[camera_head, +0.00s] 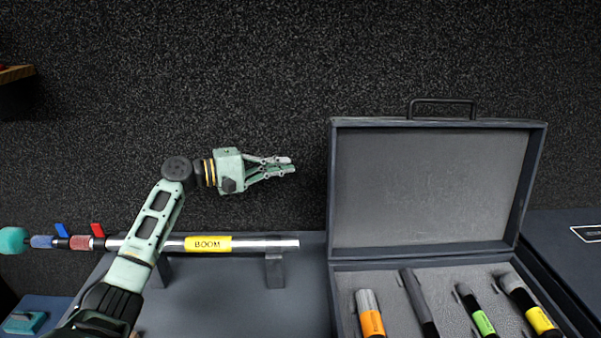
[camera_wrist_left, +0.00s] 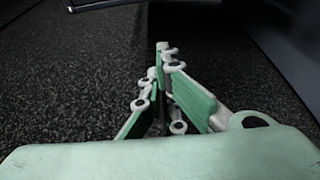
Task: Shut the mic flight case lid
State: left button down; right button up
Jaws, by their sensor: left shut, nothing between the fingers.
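The mic flight case stands open at the right in the head view. Its grey lid (camera_head: 432,190) is raised nearly upright, with a black handle (camera_head: 442,102) on its top edge. Its foam-lined base (camera_head: 381,283) holds several microphones with orange, green and yellow bands and one plain dark one. My left gripper (camera_head: 291,164) is shut and empty, to the left of the lid and apart from it, at about the lid's mid height. In the left wrist view the shut fingers (camera_wrist_left: 162,48) point away, with a dark edge at the top. My right gripper is not in view.
A silver boom pole (camera_head: 268,244) with a yellow BOOM label lies on supports below my left arm. Another dark case (camera_head: 565,250) stands at the far right. A dark speckled wall is behind. A teal block (camera_head: 24,322) sits at the lower left.

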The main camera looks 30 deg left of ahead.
pick_arm(q)
jog(key=r+p+x, duration=0.1)
jog(key=p+x, duration=0.1)
jog(key=x, duration=0.7)
jog(key=s+d+p, duration=0.2)
jog(key=s, duration=0.1)
jog(key=shift+d, duration=0.3)
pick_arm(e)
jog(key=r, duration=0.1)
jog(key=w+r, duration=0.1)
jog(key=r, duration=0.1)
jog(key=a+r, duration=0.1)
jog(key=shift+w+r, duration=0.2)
pick_arm(q)
jog(key=shift+s, duration=0.1)
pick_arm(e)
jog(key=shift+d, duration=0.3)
